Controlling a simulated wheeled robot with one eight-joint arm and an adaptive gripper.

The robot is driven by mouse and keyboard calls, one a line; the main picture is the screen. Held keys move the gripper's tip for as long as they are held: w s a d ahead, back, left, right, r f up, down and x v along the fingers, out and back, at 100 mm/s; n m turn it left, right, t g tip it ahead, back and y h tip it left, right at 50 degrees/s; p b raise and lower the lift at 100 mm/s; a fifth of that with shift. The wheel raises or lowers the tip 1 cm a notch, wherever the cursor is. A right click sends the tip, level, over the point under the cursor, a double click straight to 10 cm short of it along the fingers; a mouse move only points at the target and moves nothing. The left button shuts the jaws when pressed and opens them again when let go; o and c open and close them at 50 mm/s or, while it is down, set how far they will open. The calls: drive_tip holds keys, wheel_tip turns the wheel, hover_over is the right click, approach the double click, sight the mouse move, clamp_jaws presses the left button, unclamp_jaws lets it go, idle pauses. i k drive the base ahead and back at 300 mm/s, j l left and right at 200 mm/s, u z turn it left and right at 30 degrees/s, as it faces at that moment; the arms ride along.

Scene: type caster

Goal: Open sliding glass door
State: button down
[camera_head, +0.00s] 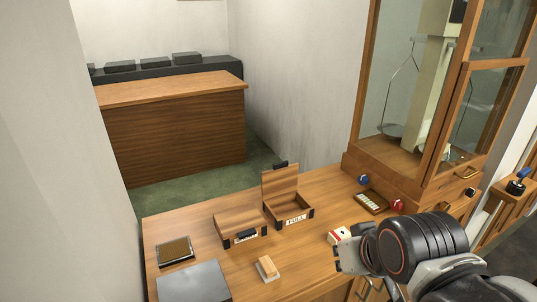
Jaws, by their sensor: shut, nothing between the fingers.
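A tall wood-framed glass case (453,100) stands on the right side of the desk, with a balance scale (392,130) inside. Its near side carries a framed glass panel (486,105); I cannot tell whether this panel slides or stands partly open. My gripper (345,262) is at the lower right, above the desk, in front of the case and lower than its glass. It is shut and empty, apart from the glass door. My dark wrist hides part of the desk and its front edge.
On the desk (210,218) lie an open wooden box (289,205), a closed box (238,227), a small tray (371,202), blue (363,179) and red (398,205) knobs, and a red-white block (339,236) close to my gripper. A wooden counter (180,130) stands behind.

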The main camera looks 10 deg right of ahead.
sight(431, 180)
drive_tip(key=z, duration=1.4)
drive_tip(key=i+l+u, duration=0.1)
drive_tip(key=l, duration=0.2)
drive_tip(key=i+l+u, duration=0.1)
drive_tip(key=l, duration=0.25)
drive_tip(key=i, duration=0.1)
